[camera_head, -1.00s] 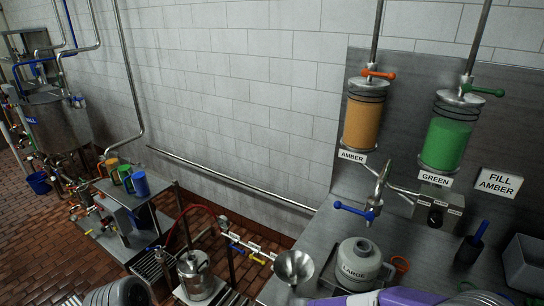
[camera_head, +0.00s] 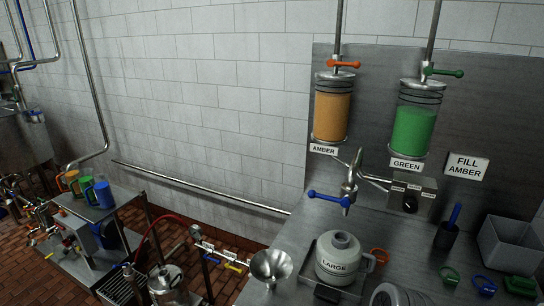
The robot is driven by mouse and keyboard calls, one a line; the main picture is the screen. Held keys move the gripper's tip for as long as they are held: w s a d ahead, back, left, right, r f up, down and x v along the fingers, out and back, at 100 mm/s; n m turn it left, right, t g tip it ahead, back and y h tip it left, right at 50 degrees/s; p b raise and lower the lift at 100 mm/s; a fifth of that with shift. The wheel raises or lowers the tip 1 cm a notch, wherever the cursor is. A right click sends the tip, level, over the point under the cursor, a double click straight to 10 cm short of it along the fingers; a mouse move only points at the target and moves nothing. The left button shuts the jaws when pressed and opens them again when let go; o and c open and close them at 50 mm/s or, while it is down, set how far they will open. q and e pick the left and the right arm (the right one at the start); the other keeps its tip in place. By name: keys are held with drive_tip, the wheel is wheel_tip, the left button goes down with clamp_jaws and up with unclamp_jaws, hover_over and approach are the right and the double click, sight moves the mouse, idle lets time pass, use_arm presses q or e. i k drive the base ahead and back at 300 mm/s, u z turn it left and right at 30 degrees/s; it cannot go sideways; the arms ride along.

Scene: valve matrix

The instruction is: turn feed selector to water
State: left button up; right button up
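A grey metal box with a dark round knob (camera_head: 410,203) is mounted at the back of the steel counter, below the green cylinder. Small white labels sit around the knob, too small to read, so I cannot tell which one it points to. I take this box as the likely feed selector, but no readable label confirms it. A blue-handled valve (camera_head: 328,199) hangs at the pipe junction to its left. Neither of my grippers is in view.
An amber cylinder (camera_head: 332,112) and a green cylinder (camera_head: 413,130) hang on the wall panel beside a "FILL AMBER" sign (camera_head: 466,166). A "LARGE" jug (camera_head: 338,258), funnel (camera_head: 271,266), grey bin (camera_head: 508,245) and blue-handled tool in a dark cup (camera_head: 447,232) occupy the counter.

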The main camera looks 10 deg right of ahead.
sight(410, 206)
drive_tip(key=z, duration=1.9)
drive_tip(key=k, duration=0.2)
drive_tip(key=z, duration=0.05)
